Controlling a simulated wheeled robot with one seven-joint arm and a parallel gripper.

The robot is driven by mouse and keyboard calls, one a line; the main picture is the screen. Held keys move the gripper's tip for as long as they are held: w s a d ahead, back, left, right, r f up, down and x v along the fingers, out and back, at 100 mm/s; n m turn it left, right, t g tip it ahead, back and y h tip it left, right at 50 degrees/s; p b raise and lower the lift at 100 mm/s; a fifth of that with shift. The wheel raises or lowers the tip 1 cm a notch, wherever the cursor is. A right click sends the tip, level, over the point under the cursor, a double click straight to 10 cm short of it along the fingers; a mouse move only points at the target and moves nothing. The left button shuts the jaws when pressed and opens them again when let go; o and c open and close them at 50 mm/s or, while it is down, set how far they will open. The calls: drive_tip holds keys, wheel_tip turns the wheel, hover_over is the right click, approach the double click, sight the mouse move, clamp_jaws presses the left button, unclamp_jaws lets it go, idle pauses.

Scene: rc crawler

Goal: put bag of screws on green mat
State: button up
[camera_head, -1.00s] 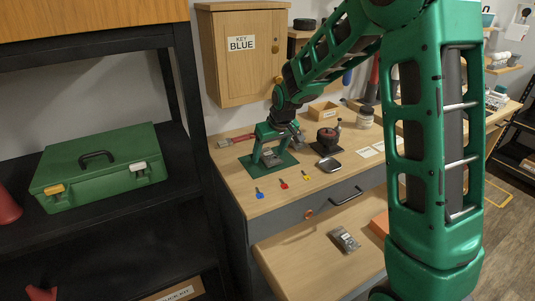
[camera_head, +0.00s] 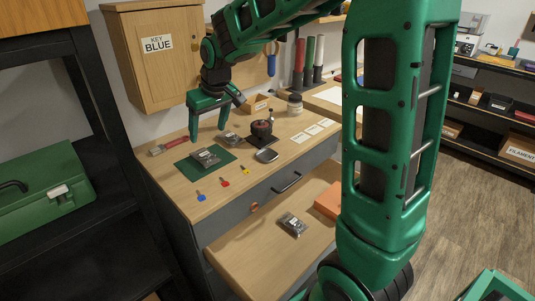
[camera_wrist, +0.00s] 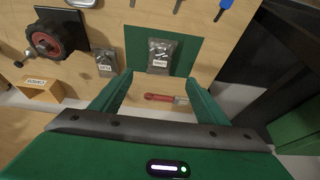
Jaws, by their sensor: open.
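The green mat (camera_head: 226,168) lies on the wooden workbench, and it also shows in the wrist view (camera_wrist: 137,42). A clear bag of small dark parts (camera_head: 206,157) lies flat on the mat; in the wrist view it has a white label (camera_wrist: 162,56) too small to read surely. My gripper (camera_head: 208,134) is open and empty above the bench, behind and above the mat, apart from the bag. In the wrist view its two fingers (camera_wrist: 157,78) point toward the bag with a gap between them. A second labelled bag (camera_wrist: 107,62) lies on the bench beside the mat.
A third bag (camera_head: 292,224) lies in the open drawer (camera_head: 245,262), near an orange box (camera_head: 328,201). A red and black device (camera_head: 261,130) stands right of the mat. Blue, red and yellow keys (camera_head: 224,183) lie in front. A red-handled tool (camera_head: 168,147) lies left.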

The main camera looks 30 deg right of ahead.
drive_tip(key=s+d+m+g, duration=0.1)
drive_tip(key=s+d+m, duration=0.1)
drive_tip(key=s+d, duration=0.5)
drive_tip(key=s+d+f+m+g+h, duration=0.15)
drive_tip(key=s+d, duration=0.25)
drive_tip(key=s, duration=0.8)
drive_tip(key=s+d+r+m+g, duration=0.1)
drive_tip(key=s+d+m, duration=0.3)
drive_tip(key=s, duration=0.5)
drive_tip(key=s+d+f+m+g, duration=0.1)
drive_tip(key=s+f, duration=0.1)
drive_tip(key=s, duration=0.8)
drive_tip(key=shift+f+y, duration=0.3)
drive_tip(key=shift+y, duration=0.15)
